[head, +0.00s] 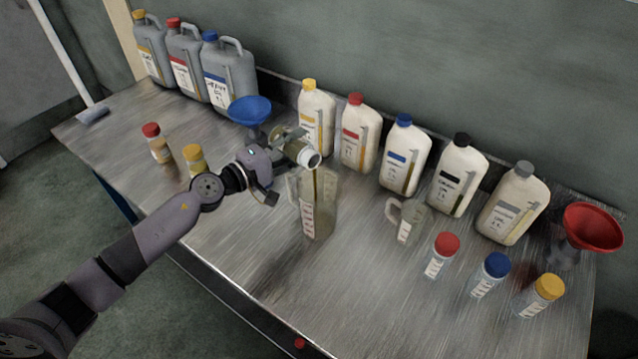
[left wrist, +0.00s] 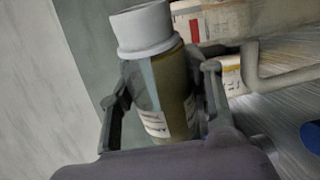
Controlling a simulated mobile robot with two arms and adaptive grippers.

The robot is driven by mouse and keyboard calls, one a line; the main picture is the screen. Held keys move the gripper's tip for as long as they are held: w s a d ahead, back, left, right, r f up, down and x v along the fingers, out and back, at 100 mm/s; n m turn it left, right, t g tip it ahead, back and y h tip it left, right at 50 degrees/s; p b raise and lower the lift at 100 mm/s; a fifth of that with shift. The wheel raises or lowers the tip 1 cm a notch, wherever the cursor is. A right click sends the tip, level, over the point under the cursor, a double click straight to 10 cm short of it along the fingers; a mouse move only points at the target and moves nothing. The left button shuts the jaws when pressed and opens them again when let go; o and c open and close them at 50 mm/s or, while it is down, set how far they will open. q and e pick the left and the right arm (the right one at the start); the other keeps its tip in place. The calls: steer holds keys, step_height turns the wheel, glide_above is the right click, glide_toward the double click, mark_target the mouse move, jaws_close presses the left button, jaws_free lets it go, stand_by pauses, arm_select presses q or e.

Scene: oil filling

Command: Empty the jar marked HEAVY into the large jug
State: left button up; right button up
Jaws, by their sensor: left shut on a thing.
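My left gripper (head: 287,140) is shut on a jar with a white neck (head: 309,157) and dark olive contents. The jar is tilted, its white end pointing right and down over the large clear jug (head: 320,208), near its top. A thin dark line shows below the mouth, but I cannot tell whether it is a stream. In the left wrist view the jar (left wrist: 158,90) sits between both fingers; its label is too blurred to read. The large jug stands upright on the table. My right gripper is not in view.
A smaller jug (head: 406,220) stands right of the large jug. Several white bottles (head: 404,155) and grey canisters (head: 228,75) line the back. A blue funnel (head: 250,110) and a red funnel (head: 592,227) stand on the table. Capped jars (head: 440,255) stand front right; the front middle is clear.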

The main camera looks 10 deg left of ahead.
arm_select(q)
steer(key=shift+s+d+r+m, duration=0.15)
steer(key=shift+r+m, duration=0.3)
steer(key=shift+m, duration=0.35)
stand_by(0.6)
steer(key=shift+s+d+f+m, duration=0.1)
steer(key=shift+d+f+m, duration=0.15)
steer(key=shift+m, duration=0.65)
stand_by(0.5)
steer(key=shift+s+d+r+m+p, duration=0.25)
steer(key=shift+r+m+p, duration=0.15)
steer(key=shift+m+p, duration=0.35)
steer(key=shift+c, duration=0.2)
stand_by(0.5)
